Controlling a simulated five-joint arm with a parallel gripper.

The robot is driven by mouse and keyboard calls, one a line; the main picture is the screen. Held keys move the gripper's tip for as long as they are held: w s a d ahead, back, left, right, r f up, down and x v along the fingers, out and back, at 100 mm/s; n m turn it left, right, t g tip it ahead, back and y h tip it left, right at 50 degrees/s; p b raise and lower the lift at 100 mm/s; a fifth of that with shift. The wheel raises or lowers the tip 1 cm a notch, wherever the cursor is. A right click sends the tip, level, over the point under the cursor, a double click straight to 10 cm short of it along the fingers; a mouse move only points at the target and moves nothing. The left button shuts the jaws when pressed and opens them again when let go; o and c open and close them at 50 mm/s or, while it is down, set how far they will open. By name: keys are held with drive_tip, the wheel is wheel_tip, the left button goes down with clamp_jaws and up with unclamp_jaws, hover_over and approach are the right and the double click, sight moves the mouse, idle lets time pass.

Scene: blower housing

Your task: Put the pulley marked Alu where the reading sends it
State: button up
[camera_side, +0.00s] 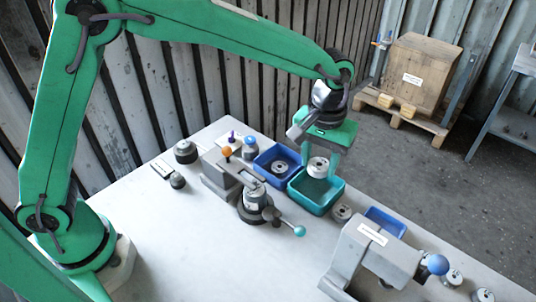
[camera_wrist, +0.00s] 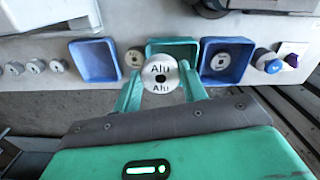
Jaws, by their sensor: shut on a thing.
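My gripper (camera_wrist: 160,80) is shut on the pulley marked Alu (camera_wrist: 161,68), a silvery disc with a dark centre hole. In the side view the pulley (camera_side: 318,167) hangs from my gripper (camera_side: 319,162) above the teal tray (camera_side: 323,210), apart from its floor. The teal tray shows behind the pulley in the wrist view (camera_wrist: 171,42). A blue tray (camera_side: 262,160) beside it holds another pulley (camera_side: 280,168). A second blue tray (camera_wrist: 95,43) looks empty in the wrist view. I cannot make out any reading.
A grey fixture with a teal-knobbed lever (camera_side: 253,205) stands mid-table. A grey block with a blue ball (camera_side: 376,245) partly hides the second blue tray in the side view. A loose pulley (camera_side: 341,212) lies between the trays. Several discs line the right.

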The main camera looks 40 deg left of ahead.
drive_tip(key=w+f, duration=0.3)
drive_tip(key=w, duration=0.1)
drive_tip(key=shift+w+a+f, duration=0.25)
drive_tip(key=shift+w+f, duration=0.1)
drive_tip(key=shift+w, duration=0.05)
drive_tip(key=shift+f, duration=0.1)
drive_tip(key=shift+f, duration=2.9)
drive_tip(key=o, duration=1.1)
drive_tip(key=shift+c, duration=0.2)
wheel_tip(320, 180, up, 8)
